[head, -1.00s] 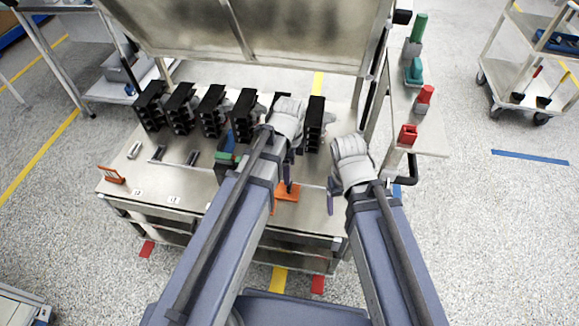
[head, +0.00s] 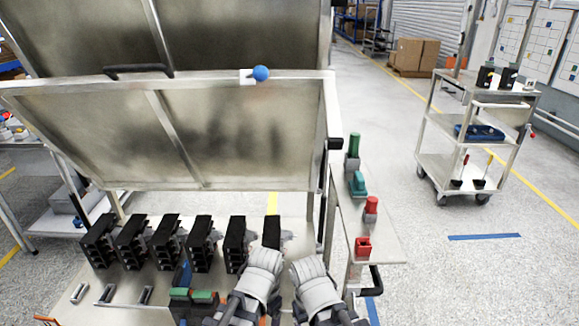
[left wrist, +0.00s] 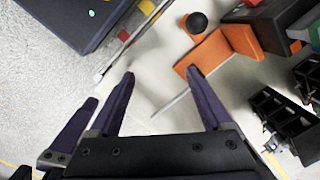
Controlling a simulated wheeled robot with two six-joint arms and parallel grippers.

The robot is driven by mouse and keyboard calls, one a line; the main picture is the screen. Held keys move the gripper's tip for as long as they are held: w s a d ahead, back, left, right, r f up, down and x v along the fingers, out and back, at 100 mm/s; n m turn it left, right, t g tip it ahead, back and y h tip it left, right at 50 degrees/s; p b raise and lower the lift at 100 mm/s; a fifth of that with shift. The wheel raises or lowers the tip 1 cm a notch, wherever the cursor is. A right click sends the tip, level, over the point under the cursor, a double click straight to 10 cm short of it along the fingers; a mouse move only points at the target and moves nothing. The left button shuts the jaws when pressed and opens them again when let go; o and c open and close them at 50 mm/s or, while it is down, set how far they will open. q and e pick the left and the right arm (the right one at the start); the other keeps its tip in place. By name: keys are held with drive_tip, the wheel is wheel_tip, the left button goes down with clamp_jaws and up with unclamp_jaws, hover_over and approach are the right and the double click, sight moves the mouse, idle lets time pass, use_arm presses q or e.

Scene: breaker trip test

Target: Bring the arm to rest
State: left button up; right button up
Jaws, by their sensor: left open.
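My left gripper (left wrist: 160,76) is open and empty in the left wrist view, its two dark purple fingers apart above the pale bench top. An orange bracket (left wrist: 209,52) with a black ball (left wrist: 196,23) stands just beyond its right finger, apart from it. A third purple finger (left wrist: 73,133) shows at left, apparently my right gripper's. In the head view both wrists sit side by side at the bottom, in front of the breaker row, with the fingertips out of frame. The black breakers (head: 201,246) stand in a row on the bench (head: 123,294).
A big tilted metal panel (head: 215,140) rises behind the breakers. A side shelf (head: 385,238) at right bears a red block (head: 363,247) and green and red parts. A trolley (head: 455,132) stands farther right.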

use_arm(q)
wheel_tip(320, 180, up, 16)
drive_tip(key=s+n+p, duration=0.2)
drive_tip(key=n+p, duration=0.1)
drive_tip(key=p, duration=1.2)
drive_tip(key=shift+s+d+f+n, duration=0.2)
drive_tip(key=shift+s+d+n, duration=0.1)
drive_tip(key=shift+d+n, duration=0.15)
